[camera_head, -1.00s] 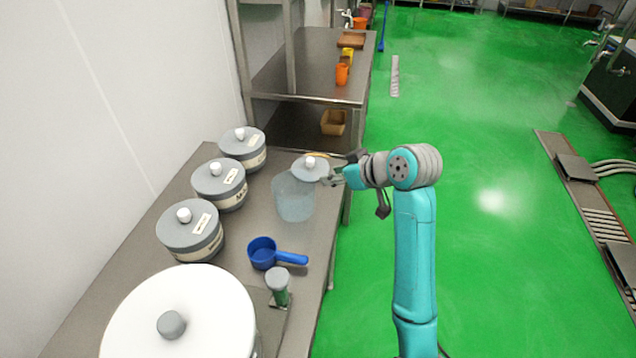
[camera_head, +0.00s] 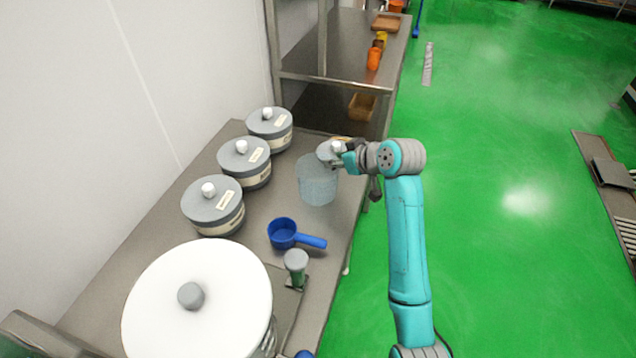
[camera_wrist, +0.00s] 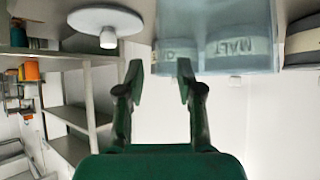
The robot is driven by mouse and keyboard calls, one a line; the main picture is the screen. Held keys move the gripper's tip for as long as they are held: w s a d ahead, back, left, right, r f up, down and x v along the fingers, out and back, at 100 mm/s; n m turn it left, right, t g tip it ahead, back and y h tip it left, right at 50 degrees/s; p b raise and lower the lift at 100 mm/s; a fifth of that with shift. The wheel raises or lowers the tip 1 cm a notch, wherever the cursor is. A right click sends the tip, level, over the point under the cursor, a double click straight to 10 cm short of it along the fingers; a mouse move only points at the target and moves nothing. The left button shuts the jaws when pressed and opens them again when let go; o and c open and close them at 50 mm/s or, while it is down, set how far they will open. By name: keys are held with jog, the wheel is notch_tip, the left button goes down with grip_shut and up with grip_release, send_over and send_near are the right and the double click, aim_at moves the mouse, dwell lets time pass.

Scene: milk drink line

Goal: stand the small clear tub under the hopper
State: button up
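The small clear tub (camera_head: 318,182) stands upright on the steel table near its right edge. It also shows in the wrist view (camera_wrist: 225,50), at the top, with canister labels visible through it. My gripper (camera_head: 342,161) is at the tub's upper right side, by the rim. In the wrist view my gripper (camera_wrist: 159,75) is open; the tub's left edge appears between its fingers, and contact cannot be told. A large vessel with a white round top (camera_head: 215,265), apparently the hopper, stands at the near end. A green post with a grey cap (camera_head: 296,264) is beside it.
A grey lid with a white knob (camera_wrist: 105,20) lies near the tub. Several grey-lidded canisters (camera_head: 212,203) line the wall side. A blue scoop (camera_head: 283,233) lies between tub and vessel. A steel shelf unit (camera_head: 345,75) stands behind; green floor (camera_head: 500,200) is open at right.

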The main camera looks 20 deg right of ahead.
jog(key=shift+w+a+f, duration=0.1)
jog(key=shift+w+f, duration=0.05)
jog(key=shift+w, duration=0.05)
grip_shut()
dwell(0.3)
